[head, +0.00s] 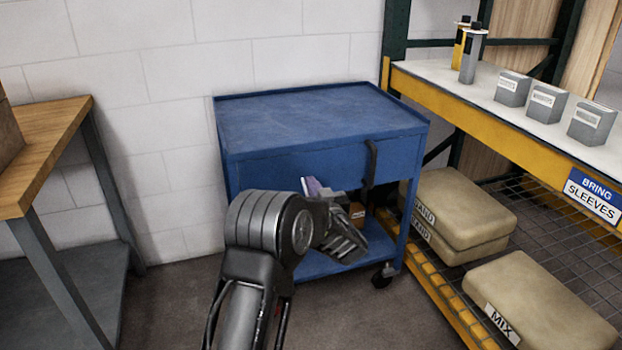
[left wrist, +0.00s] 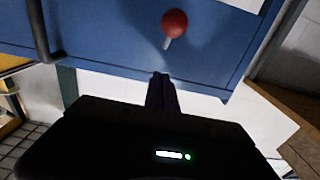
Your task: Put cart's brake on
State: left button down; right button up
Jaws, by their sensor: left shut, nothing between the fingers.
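The blue cart (head: 315,115) stands against the wall in the head view, and its blue front panel (left wrist: 110,35) fills the top of the left wrist view. A red ball knob (left wrist: 174,22) on a short pale stalk stands out in front of that panel. The knob does not show in the head view, where my arm covers part of the cart's front. My left gripper (left wrist: 161,82) is shut and empty, a little apart from the knob in the picture. In the head view my left wrist is in front of the cart. My right gripper is not in view.
A black handle (head: 371,164) is on the cart's front right. A black caster (head: 383,276) shows below. A wooden bench (head: 50,135) is at left. A yellow-edged rack (head: 450,100) with sacks (head: 460,208) stands close at right. The cart top is clear.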

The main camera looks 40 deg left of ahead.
pick_arm(q)
jog(key=v, duration=0.7)
jog(key=shift+p, duration=0.4)
dwell(0.4)
